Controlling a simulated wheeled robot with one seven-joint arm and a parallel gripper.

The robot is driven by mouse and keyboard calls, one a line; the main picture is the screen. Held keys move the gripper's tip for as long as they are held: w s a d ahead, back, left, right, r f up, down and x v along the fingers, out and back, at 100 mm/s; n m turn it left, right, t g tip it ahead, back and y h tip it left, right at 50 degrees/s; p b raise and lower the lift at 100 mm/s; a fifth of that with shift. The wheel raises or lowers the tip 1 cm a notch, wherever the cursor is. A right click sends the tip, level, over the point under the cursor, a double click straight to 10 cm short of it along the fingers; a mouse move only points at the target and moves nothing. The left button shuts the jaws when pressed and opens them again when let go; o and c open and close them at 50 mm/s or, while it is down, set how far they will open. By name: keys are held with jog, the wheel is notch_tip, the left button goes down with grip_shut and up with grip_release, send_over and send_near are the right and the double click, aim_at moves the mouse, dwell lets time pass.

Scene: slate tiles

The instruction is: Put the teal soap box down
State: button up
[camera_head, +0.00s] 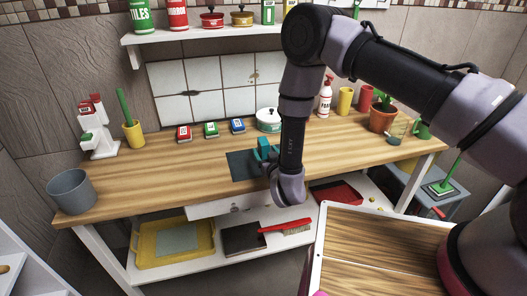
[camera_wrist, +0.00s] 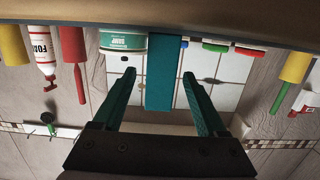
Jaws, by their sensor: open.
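The teal soap box (camera_wrist: 160,78) stands between the two teal fingers of my open gripper (camera_wrist: 160,76) in the wrist view, which shows the scene upside down. A gap shows on each side of the box. Its base end meets the edge of the wooden surface in that view. In the head view, a small teal patch (camera_head: 264,146) shows beside my forearm above the dark slate mat (camera_head: 240,170); box and fingers are hard to tell apart there. My wrist hides part of the mat.
On the wooden worktop (camera_head: 150,177), red, green (camera_head: 211,129) and blue boxes and a white-and-teal pot (camera_head: 268,121) stand behind. A grey bucket (camera_head: 72,190) is at left, a potted plant (camera_head: 382,117) at right. Bare worktop lies left of the mat.

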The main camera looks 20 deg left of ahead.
jog(key=shift+x, duration=1.2)
grip_shut()
jog(key=shift+r, duration=0.1)
